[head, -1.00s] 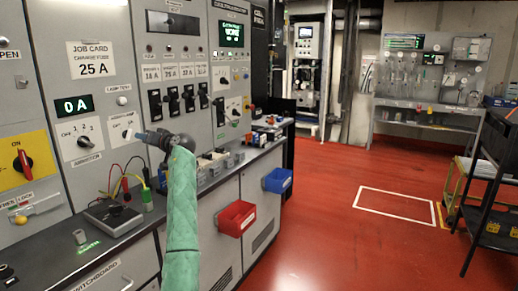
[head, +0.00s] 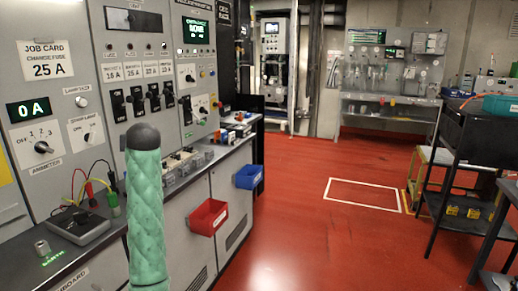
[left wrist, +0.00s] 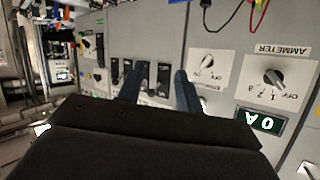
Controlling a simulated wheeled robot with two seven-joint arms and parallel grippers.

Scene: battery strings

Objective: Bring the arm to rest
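My left arm (head: 146,220), in a green padded sleeve, rises upright at the lower left of the head view and ends in a dark rounded joint. Its gripper is hidden there. In the left wrist view my left gripper (left wrist: 158,82) shows two dark fingers standing apart with nothing between them. Beyond them, apparently upside down, is the switch panel (left wrist: 221,30) with its ammeter knob and the 0 A display (left wrist: 265,122). My right arm and gripper are not in view.
The switchboard counter (head: 95,255) carries a dark meter box (head: 77,227) with leads. Red (head: 208,217) and blue (head: 249,177) bins hang from the cabinet front. A black cart (head: 475,135) stands at the right. The red floor (head: 290,220) between is open.

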